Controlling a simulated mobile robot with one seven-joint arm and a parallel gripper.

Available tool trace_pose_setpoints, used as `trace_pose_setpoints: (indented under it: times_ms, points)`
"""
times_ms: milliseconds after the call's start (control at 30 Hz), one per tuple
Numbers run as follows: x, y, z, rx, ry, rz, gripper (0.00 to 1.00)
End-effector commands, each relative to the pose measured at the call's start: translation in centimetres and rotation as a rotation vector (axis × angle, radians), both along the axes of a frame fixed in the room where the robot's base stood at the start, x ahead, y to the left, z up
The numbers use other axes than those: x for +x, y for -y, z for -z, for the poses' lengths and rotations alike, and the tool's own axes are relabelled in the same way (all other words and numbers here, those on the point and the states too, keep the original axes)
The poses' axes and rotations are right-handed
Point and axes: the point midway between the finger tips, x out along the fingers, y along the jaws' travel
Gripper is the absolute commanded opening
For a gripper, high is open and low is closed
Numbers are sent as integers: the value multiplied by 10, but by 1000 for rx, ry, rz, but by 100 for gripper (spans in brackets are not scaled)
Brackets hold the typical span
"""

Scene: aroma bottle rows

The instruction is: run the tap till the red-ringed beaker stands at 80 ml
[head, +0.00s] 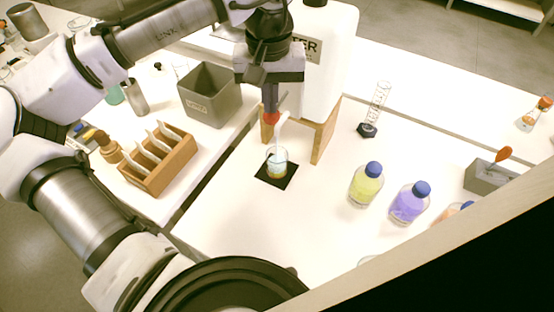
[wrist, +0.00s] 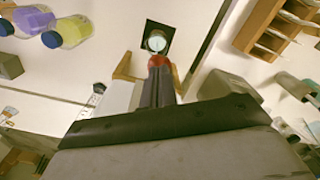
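A clear beaker (head: 277,162) stands upright on a black mat (head: 289,180) under the white tap spout (head: 281,128) of the water container (head: 325,80). It holds some liquid; its ring and the exact level are too small to read. In the wrist view I look down into the beaker (wrist: 156,41) on the mat (wrist: 167,31). My gripper (head: 270,112) is at the tap, above and slightly left of the beaker. Its fingers (wrist: 159,75) look close together, with red at their tips. The tap's handle is largely hidden, so contact is unclear.
Wooden supports (head: 325,130) flank the tap. A grey bin (head: 212,95) and a wooden rack (head: 160,160) stand to the left. A yellow bottle (head: 366,187) and a purple bottle (head: 408,204) stand to the right, with a measuring cylinder (head: 378,100) behind. The table front of the mat is clear.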

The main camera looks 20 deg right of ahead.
Motion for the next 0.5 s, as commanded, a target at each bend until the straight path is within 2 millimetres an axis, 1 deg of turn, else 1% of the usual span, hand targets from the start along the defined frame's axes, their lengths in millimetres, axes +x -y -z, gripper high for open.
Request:
trace_pose_setpoints:
  times_ms: [500]
  points:
    - [0,0,-10,0,0,1,0]
